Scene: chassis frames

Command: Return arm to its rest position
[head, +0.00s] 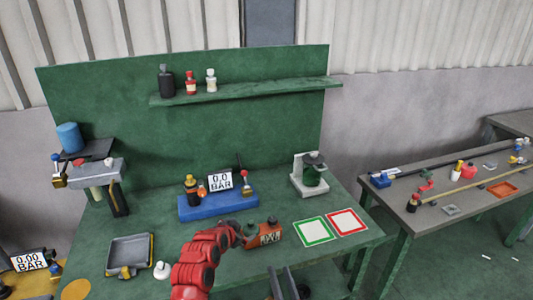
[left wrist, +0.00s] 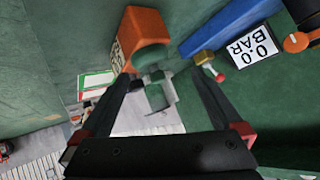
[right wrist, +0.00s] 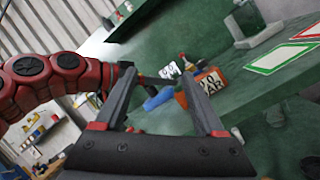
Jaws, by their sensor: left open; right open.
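My left arm comes in red from the lower left of the head view, with my left gripper (head: 238,229) low over the bench beside an orange box (head: 270,236) with a dark green cap. In the left wrist view the fingers (left wrist: 162,78) are spread, with the orange box (left wrist: 142,30) beyond their tips. No held object shows between them. My right gripper (head: 284,284) is at the bottom of the head view, in front of the bench edge. Its fingers are apart and empty in the right wrist view (right wrist: 160,85).
The green bench (head: 200,275) holds a blue block (head: 205,207) with a 0.0 BAR display (head: 220,181), a dark tray (head: 130,253), a white-and-green device (head: 309,174), and green (head: 314,231) and red (head: 347,222) framed squares. A grey table (head: 450,195) stands right.

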